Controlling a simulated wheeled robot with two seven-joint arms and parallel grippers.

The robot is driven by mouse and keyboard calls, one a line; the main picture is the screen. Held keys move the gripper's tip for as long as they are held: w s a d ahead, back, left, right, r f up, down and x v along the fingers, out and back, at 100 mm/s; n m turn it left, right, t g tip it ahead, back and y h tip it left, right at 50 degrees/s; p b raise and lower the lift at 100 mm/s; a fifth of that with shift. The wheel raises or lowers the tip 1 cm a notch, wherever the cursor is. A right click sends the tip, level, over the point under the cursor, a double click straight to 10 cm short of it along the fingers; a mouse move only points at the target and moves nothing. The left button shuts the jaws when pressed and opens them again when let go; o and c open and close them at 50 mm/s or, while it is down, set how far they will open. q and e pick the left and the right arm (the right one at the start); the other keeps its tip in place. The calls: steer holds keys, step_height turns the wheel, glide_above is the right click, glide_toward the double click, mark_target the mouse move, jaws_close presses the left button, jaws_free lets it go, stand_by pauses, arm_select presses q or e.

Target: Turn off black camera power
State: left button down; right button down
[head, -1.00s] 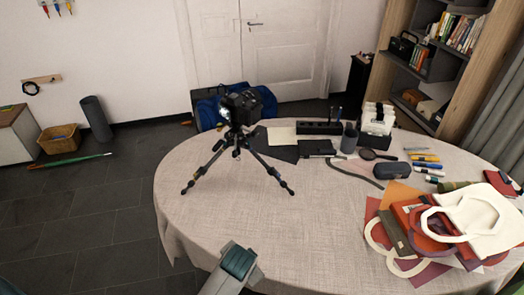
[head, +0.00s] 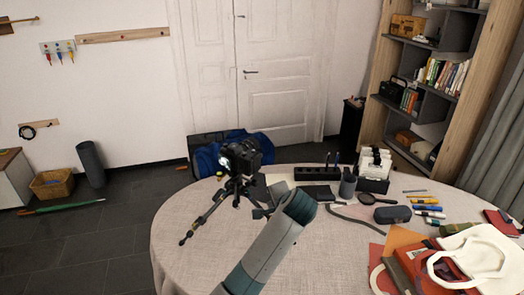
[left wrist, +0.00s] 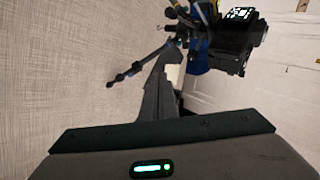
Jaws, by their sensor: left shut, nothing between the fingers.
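The black camera (head: 241,156) stands on a small black tripod (head: 236,190) on the left part of the round table. In the left wrist view the camera (left wrist: 232,48) is rolled on its side at the upper right, with a small lit display (left wrist: 241,14) on it. My left gripper (head: 262,211) is just right of the tripod and below the camera, partly hidden by my own wrist. In the left wrist view its dark fingers (left wrist: 168,60) are shut and empty, apart from the camera. The power switch cannot be made out. My right gripper is not in view.
The cloth-covered table (head: 190,262) is clear at the front left. A black power strip (head: 317,173), a pen cup (head: 347,184) and a dark glasses case (head: 392,214) lie at the back right. White and red bags (head: 470,250) fill the right side.

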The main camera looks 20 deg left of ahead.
mark_target(261, 149)
arm_select(q)
steer(key=w+r+y, duration=0.1)
steer(key=w+r, duration=0.2)
steer(key=r, duration=0.4)
steer(key=w+r+m+t+y, duration=0.1)
steer(key=w+r, duration=0.2)
steer(key=r, duration=0.4)
steer(key=shift+r, duration=0.3)
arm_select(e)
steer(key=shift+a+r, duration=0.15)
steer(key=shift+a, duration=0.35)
arm_select(q)
steer(key=shift+w+a, duration=0.1)
